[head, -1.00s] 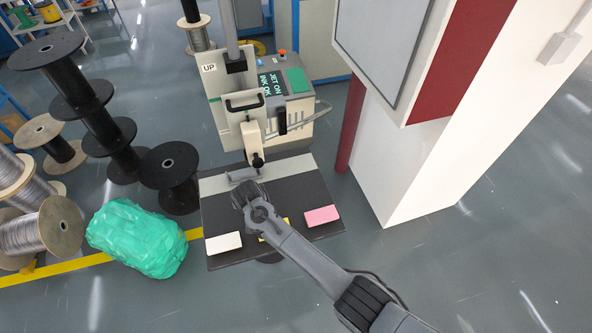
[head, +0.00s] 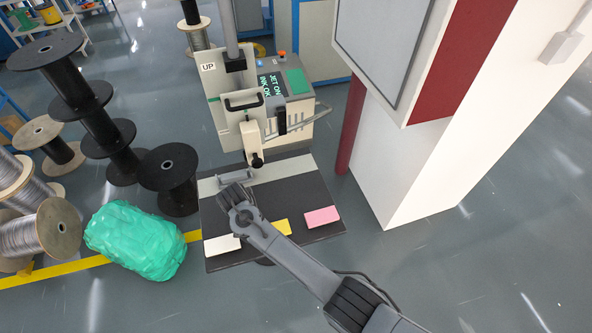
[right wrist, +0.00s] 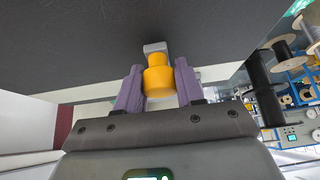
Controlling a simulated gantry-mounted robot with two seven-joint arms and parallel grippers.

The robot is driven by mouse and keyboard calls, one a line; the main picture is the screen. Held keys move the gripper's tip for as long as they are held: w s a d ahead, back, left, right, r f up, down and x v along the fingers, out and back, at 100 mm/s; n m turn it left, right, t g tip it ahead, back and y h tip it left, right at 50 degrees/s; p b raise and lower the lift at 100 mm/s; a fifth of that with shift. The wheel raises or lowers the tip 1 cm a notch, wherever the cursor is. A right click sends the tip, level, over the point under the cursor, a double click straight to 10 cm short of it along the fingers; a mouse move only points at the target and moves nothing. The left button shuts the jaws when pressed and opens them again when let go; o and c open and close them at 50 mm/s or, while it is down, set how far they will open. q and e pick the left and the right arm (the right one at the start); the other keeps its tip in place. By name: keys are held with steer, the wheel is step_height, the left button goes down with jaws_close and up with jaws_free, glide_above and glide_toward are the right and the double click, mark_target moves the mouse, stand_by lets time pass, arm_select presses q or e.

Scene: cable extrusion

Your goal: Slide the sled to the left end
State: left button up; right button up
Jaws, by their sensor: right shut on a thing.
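The sled, a small grey block (head: 236,177), sits on the pale strip (head: 290,168) across the back of the black table, left of the middle. My right gripper (head: 231,192) is just in front of it, and my arm hides its fingers in the head view. In the right wrist view, the purple fingers of my right gripper (right wrist: 159,88) are shut on an orange knob (right wrist: 158,80). A grey piece (right wrist: 155,47) shows beyond the knob. My left gripper is not in view.
A printer head with a black knob (head: 257,160) stands just behind the strip, right of the sled. White (head: 221,245), yellow (head: 281,228) and pink (head: 322,216) blocks lie along the table's front. A black spool (head: 168,180) stands close to the table's left edge.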

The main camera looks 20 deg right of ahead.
steer(key=shift+a+f+b, duration=0.1)
steer(key=shift+a+b, duration=1.3)
steer(key=shift+a, duration=0.75)
steer(key=shift+a+b, duration=0.45)
steer(key=shift+a, duration=0.35)
steer(key=o, duration=0.8)
steer(key=shift+o, duration=0.2)
steer(key=shift+r, duration=0.2)
step_height(320, 180, up, 8)
steer(key=p, duration=0.8)
